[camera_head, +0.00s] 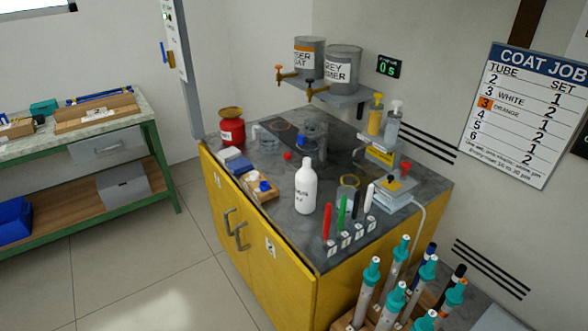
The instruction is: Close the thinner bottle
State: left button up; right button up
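A white bottle (306,190) with a narrow neck and dark lettering stands upright on the dark top of the yellow cabinet (345,228). I take it for the thinner bottle, though its lettering is too small to read. Its neck is white at the top, and I cannot tell whether a cap is on it. A small red piece (287,156) lies on the top behind the bottle. A small blue knob-like piece (264,186) sits at the wooden block left of the bottle. Neither of my grippers is in view.
Colored upright markers (341,215) stand right of the bottle. A red can (231,128), a glass jar (315,130) and pump bottles (391,121) are behind. Teal-capped tubes (396,300) rise at the front right. A green bench (75,150) stands left; floor between is clear.

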aim_at(306, 182)
jog(key=i+j+z, duration=0.1)
jog(key=z, duration=0.3)
jog(key=i+j+z, duration=0.1)
jog(key=j+z, duration=0.15)
jog(key=z, duration=0.15)
jog(key=j+z, duration=0.25)
jog(key=z, duration=0.2)
jog(key=i+j+z, duration=0.1)
jog(key=j+z, duration=0.15)
jog(key=j, duration=1.3)
jog(key=j+z, duration=0.25)
jog(key=j, duration=1.35)
